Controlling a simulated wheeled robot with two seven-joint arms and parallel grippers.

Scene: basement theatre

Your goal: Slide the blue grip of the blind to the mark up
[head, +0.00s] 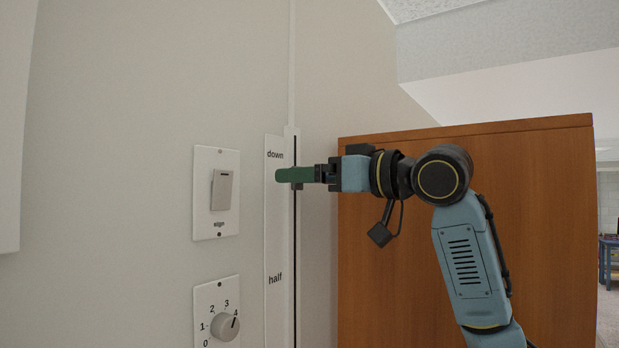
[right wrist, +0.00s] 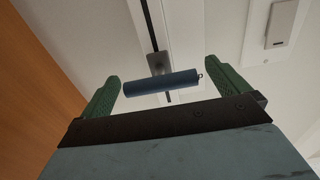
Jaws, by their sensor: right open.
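The blue grip (right wrist: 160,83) of the blind is a short cylinder on a bracket at a dark slot (right wrist: 155,40) in the right wrist view. My right gripper (head: 288,175) is open, with green fingers; in the right wrist view (right wrist: 162,71) one finger is on each side of the grip, with gaps at both ends. In the head view the fingers hide the grip, at a height just below the label "down" (head: 275,154). The label "half" (head: 275,280) is lower on the same strip. No "up" label shows. My left gripper is not in view.
A wall switch (head: 222,190) and a numbered dial (head: 225,326) are left of the strip. A wooden panel (head: 400,290) stands right of the slot, behind my right arm; it also shows in the right wrist view (right wrist: 40,85).

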